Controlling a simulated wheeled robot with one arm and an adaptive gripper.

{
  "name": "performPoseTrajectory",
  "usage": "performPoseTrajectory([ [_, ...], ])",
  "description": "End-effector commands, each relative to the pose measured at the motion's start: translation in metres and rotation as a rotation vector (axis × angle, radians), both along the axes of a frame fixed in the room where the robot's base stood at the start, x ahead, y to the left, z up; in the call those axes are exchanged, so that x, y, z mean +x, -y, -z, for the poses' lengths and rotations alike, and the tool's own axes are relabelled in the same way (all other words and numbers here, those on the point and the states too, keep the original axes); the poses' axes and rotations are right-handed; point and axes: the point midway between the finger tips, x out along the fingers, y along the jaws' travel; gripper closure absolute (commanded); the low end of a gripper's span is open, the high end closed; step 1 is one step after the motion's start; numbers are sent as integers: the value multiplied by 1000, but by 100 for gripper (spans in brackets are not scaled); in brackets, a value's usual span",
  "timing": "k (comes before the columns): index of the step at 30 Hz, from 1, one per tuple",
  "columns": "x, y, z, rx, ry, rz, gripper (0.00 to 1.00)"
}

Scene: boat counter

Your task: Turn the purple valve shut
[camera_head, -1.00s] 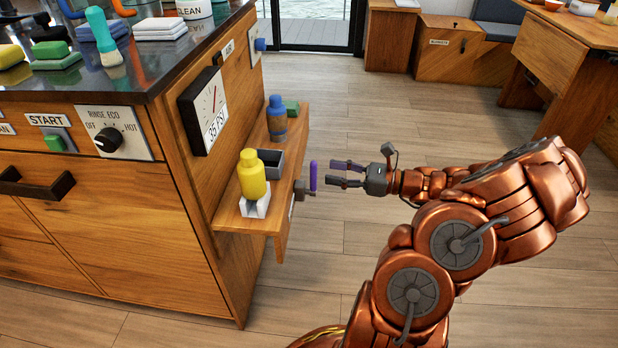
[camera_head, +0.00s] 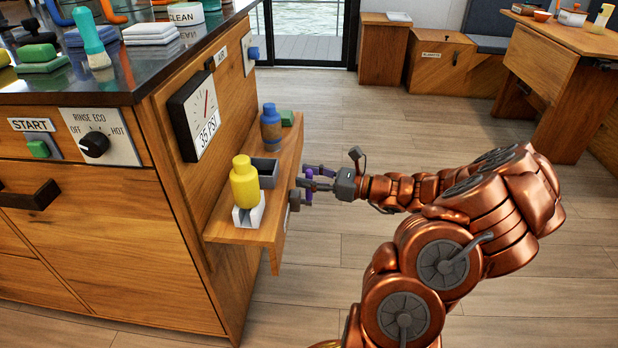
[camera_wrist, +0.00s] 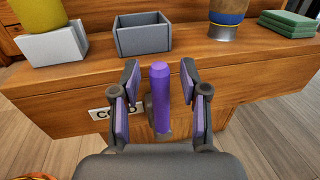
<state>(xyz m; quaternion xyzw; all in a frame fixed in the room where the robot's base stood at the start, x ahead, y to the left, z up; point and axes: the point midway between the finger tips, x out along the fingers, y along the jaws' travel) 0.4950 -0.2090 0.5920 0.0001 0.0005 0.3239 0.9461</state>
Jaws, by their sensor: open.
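The purple valve handle (camera_wrist: 161,98) stands upright on the front of a wooden shelf in the wrist view. My gripper (camera_wrist: 160,88) is open, with one purple-padded finger on each side of the handle. Gaps show between the handle and both pads, so it is not gripped. In the head view the purple valve (camera_head: 309,186) is partly hidden by the fingers of my gripper (camera_head: 310,183). A label (camera_wrist: 103,114), partly covered by the left finger, is on the shelf front beside the valve.
The shelf (camera_head: 228,229) holds a yellow bottle (camera_head: 245,183) in a white holder, a grey bin (camera_head: 266,172), a blue bottle (camera_head: 271,128) and green pads (camera_head: 287,118). A gauge (camera_head: 199,114) reading 35 PSI hangs above. The floor to the right is clear.

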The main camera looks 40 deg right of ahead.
Motion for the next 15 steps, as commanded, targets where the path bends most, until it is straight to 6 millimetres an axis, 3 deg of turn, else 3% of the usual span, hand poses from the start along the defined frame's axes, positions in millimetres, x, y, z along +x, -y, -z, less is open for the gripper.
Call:
performPoseTrajectory([
  [5,0,0,0,0,0,0,58],
  [15,0,0,0,0,0,0,93],
])
